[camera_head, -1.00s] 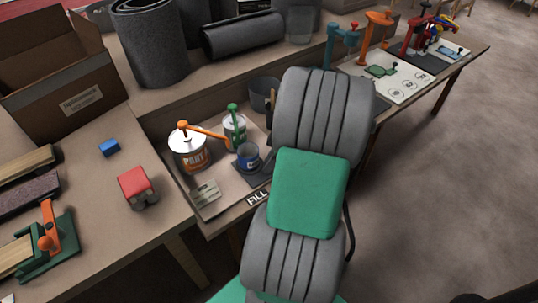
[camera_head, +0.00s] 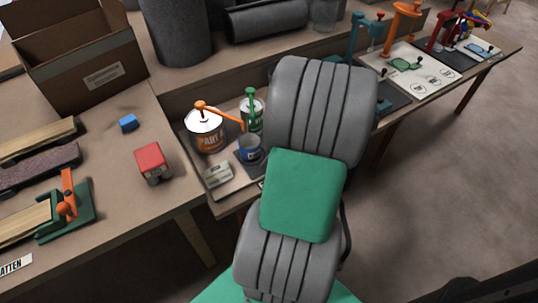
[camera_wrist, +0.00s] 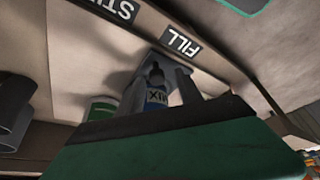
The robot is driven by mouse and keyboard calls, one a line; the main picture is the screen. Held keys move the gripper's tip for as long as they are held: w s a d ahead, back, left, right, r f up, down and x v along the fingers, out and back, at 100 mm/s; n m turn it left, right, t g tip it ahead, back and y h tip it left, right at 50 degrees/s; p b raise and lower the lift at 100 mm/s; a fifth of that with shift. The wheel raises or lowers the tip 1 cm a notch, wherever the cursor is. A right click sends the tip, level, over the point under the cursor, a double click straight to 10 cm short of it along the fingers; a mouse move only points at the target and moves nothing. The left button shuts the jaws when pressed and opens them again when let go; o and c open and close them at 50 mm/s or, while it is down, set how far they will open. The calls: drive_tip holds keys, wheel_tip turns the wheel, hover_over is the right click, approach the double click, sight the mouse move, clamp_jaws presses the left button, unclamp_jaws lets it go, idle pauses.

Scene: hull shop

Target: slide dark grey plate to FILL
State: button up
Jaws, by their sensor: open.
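In the head view my arm hides my gripper and most of the FILL label.
A paint can with an orange lever (camera_head: 205,130) and a green-topped can (camera_head: 252,110) stand behind the cup. A grey-white block (camera_head: 218,174) lies left of the plate.

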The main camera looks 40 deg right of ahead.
drive_tip(key=p+v, duration=0.1)
drive_tip(key=v, duration=0.6)
drive_tip(key=shift+s+r, duration=0.15)
drive_tip(key=shift+r, duration=0.25)
drive_tip(key=shift+d, duration=0.1)
